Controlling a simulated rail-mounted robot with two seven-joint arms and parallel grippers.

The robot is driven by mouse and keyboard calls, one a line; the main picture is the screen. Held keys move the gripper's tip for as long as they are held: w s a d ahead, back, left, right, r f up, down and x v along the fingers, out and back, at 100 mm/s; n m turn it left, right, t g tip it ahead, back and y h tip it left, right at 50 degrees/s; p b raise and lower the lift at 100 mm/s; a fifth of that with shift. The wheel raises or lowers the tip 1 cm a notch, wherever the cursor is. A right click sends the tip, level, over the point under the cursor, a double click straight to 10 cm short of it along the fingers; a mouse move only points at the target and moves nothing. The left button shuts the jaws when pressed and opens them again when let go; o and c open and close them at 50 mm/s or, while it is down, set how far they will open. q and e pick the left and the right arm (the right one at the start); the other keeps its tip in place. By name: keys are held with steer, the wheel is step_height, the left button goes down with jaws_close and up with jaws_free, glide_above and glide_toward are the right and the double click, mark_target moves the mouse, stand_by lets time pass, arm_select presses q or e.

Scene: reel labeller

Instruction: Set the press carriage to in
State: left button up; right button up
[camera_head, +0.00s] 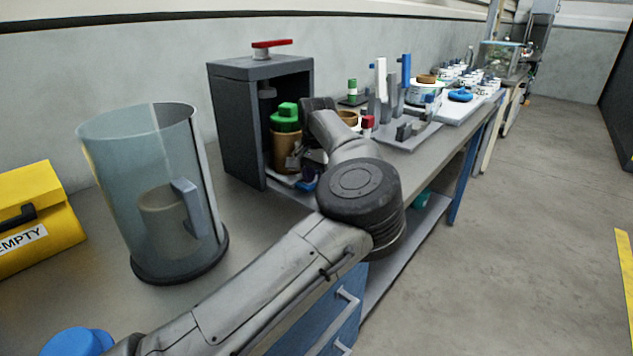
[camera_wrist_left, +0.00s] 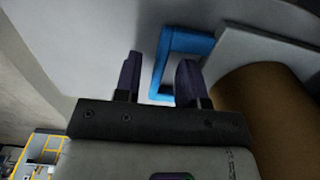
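The press (camera_head: 238,125) is a dark grey open-fronted housing with a red lever (camera_head: 272,44) on top. Its carriage (camera_head: 283,179) is a light plate at the foot of the opening, with a blue handle (camera_head: 307,186) at its front. A brown cylinder (camera_head: 283,152) with a green top (camera_head: 286,117) stands at the opening. In the left wrist view, the blue handle (camera_wrist_left: 186,40) shows at the fingers of my left gripper (camera_wrist_left: 160,80). The fingers are apart, with part of the handle seen between them; contact cannot be told. My right gripper is out of view.
A clear cylindrical guard (camera_head: 140,225) stands left of the press, and a yellow box (camera_head: 35,215) at the far left. A grey fixture with upright posts (camera_head: 405,130) is to the right. Bare bench lies between guard and press.

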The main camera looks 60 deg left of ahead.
arm_select(q)
steer(key=shift+c, duration=0.4)
jaws_close()
